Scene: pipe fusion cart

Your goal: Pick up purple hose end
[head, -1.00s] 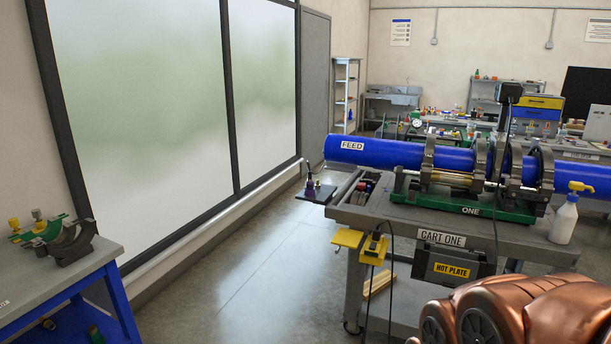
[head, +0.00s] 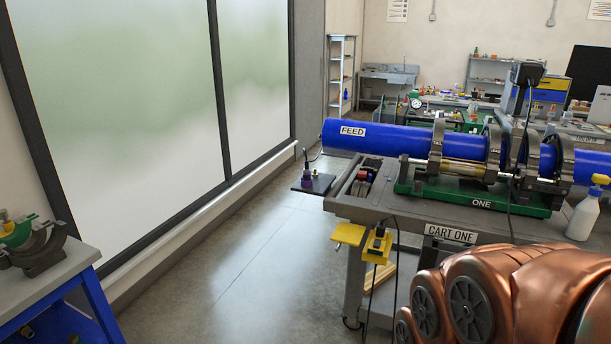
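The cart (head: 400,208), labelled CART ONE, carries a green fusion machine marked ONE (head: 470,199). A long blue pipe labelled FEED (head: 390,138) lies through its clamps. My copper-coloured arm fills the lower right, but my gripper is not in view.
A yellow bracket (head: 348,234) and a yellow-and-black holder (head: 378,245) with hanging cables stick out from the cart's front. A spray bottle (head: 582,216) stands at the cart's right. A blue-legged bench (head: 45,285) is at lower left. The floor between is clear.

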